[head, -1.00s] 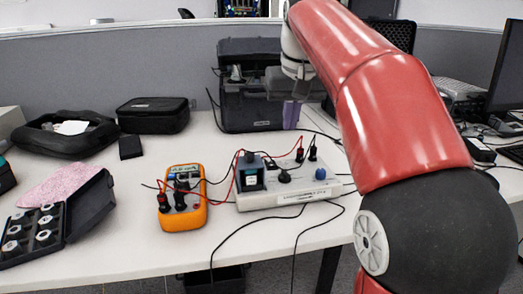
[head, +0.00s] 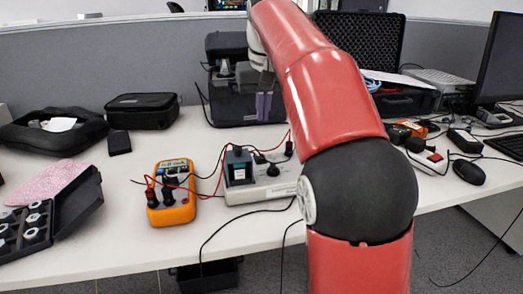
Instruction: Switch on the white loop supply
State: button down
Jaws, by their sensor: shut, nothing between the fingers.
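The white loop supply (head: 262,193) is a low white box on the table, left of my arm. A dark block with a pale label (head: 239,167) stands at its left end, and black knobs or plugs (head: 272,170) show on its top. My arm hides its right end, so its switch cannot be made out. My gripper (head: 263,106) points down beyond the supply, in front of the black case. It is shut and empty, apart from the supply.
An orange multimeter (head: 171,207) lies left of the supply, joined by red and black leads. The black case (head: 226,108) stands behind. An open box of metal weights (head: 40,222) is at left. Black cables hang over the table's front edge.

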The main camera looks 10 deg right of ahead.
aim_at(261, 159)
jog(key=x, duration=0.3)
jog(key=b+x, duration=0.1)
jog(key=x, duration=0.3)
jog(key=s+b+x, duration=0.1)
jog(key=x, duration=0.2)
jog(key=shift+f, duration=0.5)
jog(key=shift+f+b, duration=0.1)
jog(key=shift+b, duration=0.25)
jog(key=shift+s+f+t+b, duration=0.25)
jog(key=shift+f+t+b, duration=0.2)
jog(key=shift+b, duration=0.6)
jog(key=shift+r+p, duration=0.25)
jog(key=shift+p, duration=0.1)
jog(key=shift+w, duration=0.1)
jog(key=shift+r, duration=0.1)
jog(key=shift+w+r+p, duration=0.25)
jog(key=shift+w+p, duration=0.25)
jog(key=shift+p, duration=0.3)
jog(key=shift+w, duration=0.25)
